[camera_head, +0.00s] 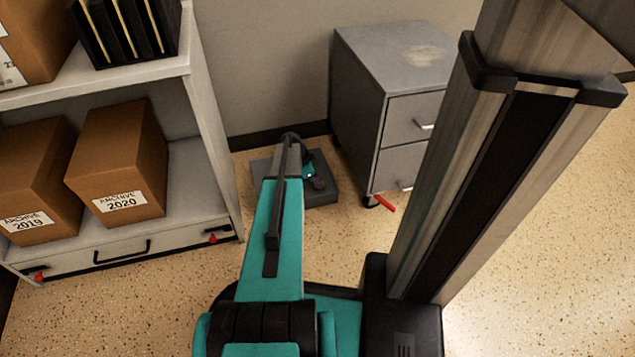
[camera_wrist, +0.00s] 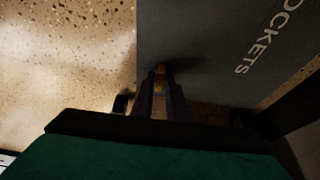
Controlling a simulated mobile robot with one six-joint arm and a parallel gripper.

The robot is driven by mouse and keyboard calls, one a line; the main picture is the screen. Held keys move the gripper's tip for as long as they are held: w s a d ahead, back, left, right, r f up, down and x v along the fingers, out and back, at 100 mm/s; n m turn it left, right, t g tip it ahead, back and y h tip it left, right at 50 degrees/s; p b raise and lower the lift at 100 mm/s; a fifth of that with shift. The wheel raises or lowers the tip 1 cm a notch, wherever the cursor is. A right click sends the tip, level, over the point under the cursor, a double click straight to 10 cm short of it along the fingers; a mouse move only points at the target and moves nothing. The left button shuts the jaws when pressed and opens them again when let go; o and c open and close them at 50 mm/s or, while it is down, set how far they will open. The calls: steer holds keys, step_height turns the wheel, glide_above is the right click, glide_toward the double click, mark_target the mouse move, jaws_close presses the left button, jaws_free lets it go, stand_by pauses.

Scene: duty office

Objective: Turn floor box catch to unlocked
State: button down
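The floor box (camera_head: 325,198) is a low grey box on the floor, between the shelf and the drawer cabinet. In the wrist view its grey top (camera_wrist: 205,40) fills the upper right, with lettering that reads "OCKETS" where it is not cut off. A small orange piece, apparently the catch (camera_wrist: 160,71), shows near the lid's lower left edge. My gripper (camera_wrist: 161,82) points at it, its two dark fingers close together on either side of it, apparently in contact. In the head view my arm covers part of the box and the catch cannot be made out.
A grey drawer cabinet (camera_head: 385,75) stands close behind and right of the box, with a red caster lever (camera_head: 385,203) low down. A shelf (camera_head: 215,120) with archive boxes (camera_head: 118,165) stands to the left. Speckled floor is clear in front.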

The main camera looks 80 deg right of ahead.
steer(key=shift+a+n+p, duration=0.1)
steer(key=shift+n+p, duration=0.25)
steer(key=shift+n, duration=0.05)
steer(key=shift+r+n+h+p, duration=0.15)
steer(key=shift+n+h+p, duration=0.15)
steer(key=shift+n+p, duration=0.1)
steer(key=n+p, duration=0.1)
steer(key=n+t+h+p, duration=0.1)
steer(key=n, duration=0.1)
steer(key=shift+s+a+n, duration=0.15)
steer(key=shift+n, duration=0.15)
steer(key=n+t+p, duration=0.1)
steer(key=n+p, duration=0.1)
steer(key=n, duration=0.1)
steer(key=n+t+h+p, duration=0.1)
steer(key=n+p, duration=0.2)
steer(key=shift+s+p, duration=0.2)
steer(key=shift+p, duration=0.1)
steer(key=shift+s+n+t+p, duration=0.15)
steer(key=shift+n+t+p, duration=0.7)
steer(key=shift+n, duration=0.95)
steer(key=shift+s+f+n+t, duration=0.15)
steer(key=shift+n+t, duration=0.3)
steer(key=shift+n, duration=1.25)
